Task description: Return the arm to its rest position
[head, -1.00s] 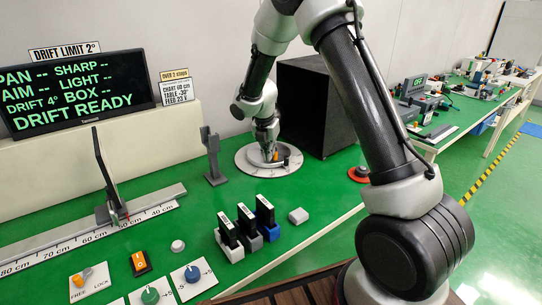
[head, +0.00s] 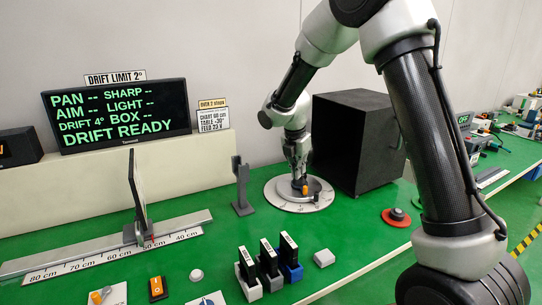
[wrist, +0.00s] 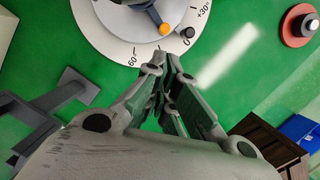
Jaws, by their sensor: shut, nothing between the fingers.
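My gripper (head: 299,179) is shut and empty, pointing down over the front of the round white turntable (head: 279,203) in the head view. In the wrist view its closed fingertips (wrist: 160,62) reach toward the dial's rim (wrist: 97,38), near the 60 mark. An orange knob (wrist: 166,29) and a small dark post (wrist: 188,32) stand on the turntable just beyond the fingertips. I cannot tell whether the fingers touch the turntable. My arm is bent, reaching out over the green bench.
A black open box (head: 352,145) stands right behind the turntable. A grey stand (head: 241,190) is to its left. Several upright blocks (head: 268,262) are in front. A ruler rail (head: 90,250) with a plate lies left. A screen (head: 117,116) stands behind.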

